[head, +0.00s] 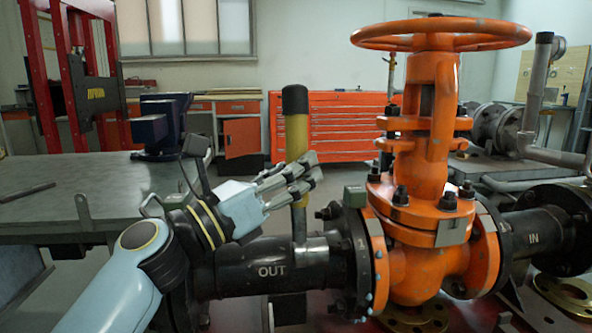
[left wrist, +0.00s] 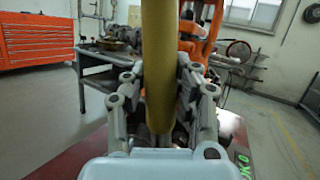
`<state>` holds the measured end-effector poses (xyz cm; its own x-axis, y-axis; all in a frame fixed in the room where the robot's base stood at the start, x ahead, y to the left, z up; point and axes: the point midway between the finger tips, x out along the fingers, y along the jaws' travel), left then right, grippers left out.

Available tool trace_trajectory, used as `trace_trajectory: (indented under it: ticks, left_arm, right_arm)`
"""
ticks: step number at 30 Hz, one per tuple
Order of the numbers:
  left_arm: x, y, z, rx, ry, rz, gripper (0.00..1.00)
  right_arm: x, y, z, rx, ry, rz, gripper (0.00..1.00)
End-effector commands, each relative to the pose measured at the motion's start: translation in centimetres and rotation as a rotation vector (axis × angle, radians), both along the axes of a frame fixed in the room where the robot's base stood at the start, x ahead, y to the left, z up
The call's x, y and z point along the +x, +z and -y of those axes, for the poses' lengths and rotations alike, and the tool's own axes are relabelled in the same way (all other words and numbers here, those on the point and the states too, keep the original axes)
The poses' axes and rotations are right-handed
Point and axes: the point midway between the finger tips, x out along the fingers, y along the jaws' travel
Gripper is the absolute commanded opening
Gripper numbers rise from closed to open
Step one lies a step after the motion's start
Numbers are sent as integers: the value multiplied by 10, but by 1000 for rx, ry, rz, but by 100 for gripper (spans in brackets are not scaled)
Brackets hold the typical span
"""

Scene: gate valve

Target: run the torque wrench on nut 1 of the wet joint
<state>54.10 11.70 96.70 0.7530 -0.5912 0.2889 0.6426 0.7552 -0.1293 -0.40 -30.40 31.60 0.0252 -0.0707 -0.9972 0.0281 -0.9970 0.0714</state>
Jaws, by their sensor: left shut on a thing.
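The torque wrench (head: 296,140) stands upright in the head view, with a black grip on top, a yellow shaft and a grey metal lower end. That end (head: 311,250) is in front of the black OUT pipe, beside the flange; whether it sits on a nut is unclear. My left gripper (head: 305,181) is shut on the yellow shaft, which also runs between the fingers in the left wrist view (left wrist: 159,70). The OUT-side flange joint (head: 362,260) has a "1" mark and bluish drops low on its rim. My right gripper is out of view.
The orange gate valve (head: 416,260) with its handwheel (head: 440,35) stands right of the wrench. A grey-topped bench (head: 80,185) with a blue vise (head: 160,120) is at left. An orange tool cabinet (head: 340,125) is behind.

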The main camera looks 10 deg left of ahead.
Motion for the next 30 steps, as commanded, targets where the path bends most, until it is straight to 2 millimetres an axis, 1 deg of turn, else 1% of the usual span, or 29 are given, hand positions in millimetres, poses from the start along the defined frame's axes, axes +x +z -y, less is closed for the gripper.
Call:
trace_trajectory:
  ticks: [1,30]
  left_arm:
    - [0,3,0,-2,0,5,0]
    - [13,4,30,-4,0,5,0]
  right_arm:
    - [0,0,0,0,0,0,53]
    - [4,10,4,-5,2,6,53]
